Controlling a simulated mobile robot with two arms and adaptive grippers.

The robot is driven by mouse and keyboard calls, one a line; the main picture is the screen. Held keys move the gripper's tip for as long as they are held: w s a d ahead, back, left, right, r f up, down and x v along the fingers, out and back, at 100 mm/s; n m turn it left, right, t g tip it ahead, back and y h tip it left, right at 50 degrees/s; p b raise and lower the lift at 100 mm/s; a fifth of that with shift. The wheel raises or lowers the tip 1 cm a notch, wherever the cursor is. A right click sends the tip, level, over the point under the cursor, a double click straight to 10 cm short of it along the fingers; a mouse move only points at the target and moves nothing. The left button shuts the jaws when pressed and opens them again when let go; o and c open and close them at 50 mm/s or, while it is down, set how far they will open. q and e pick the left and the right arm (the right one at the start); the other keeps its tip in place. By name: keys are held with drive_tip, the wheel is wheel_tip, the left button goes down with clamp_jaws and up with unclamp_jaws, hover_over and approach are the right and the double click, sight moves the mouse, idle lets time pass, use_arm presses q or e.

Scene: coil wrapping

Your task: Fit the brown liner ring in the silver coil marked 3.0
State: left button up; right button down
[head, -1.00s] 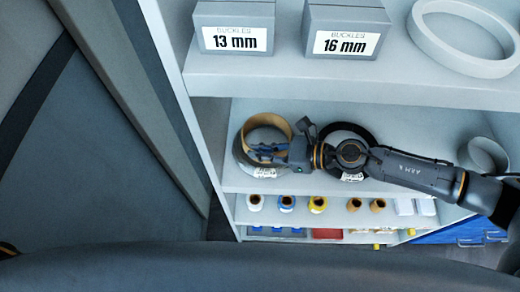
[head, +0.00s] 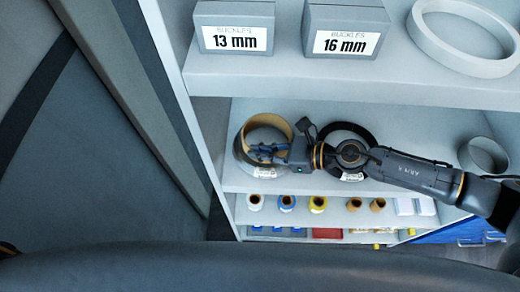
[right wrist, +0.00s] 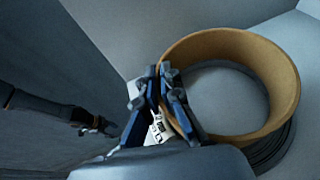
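The brown liner ring (head: 283,126) is at the silver coil (head: 240,157) on the middle shelf, at its left end. In the right wrist view the ring (right wrist: 285,85) stands up above the dark strands of the coil (right wrist: 278,148). My right gripper (head: 262,152) has its blue fingers close together at the ring's wall; they also show in the right wrist view (right wrist: 166,92). The fingers appear shut on the wall. The coil's white label (head: 264,173) is too small to read. My left gripper (right wrist: 100,126) shows small and dark in the right wrist view.
A black coil (head: 351,132) lies right of the silver one, partly under my right arm. A grey ring (head: 484,155) is at the shelf's right. The upper shelf holds two buckle boxes (head: 235,27) and a pale ring (head: 463,64). Small spools (head: 318,203) stand below.

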drive_tip(key=shift+f+b, duration=1.45)
drive_tip(key=shift+f, duration=0.2)
drive_tip(key=c, duration=1.4)
unclamp_jaws()
drive_tip(key=shift+c, duration=0.2)
drive_tip(key=v, duration=1.2)
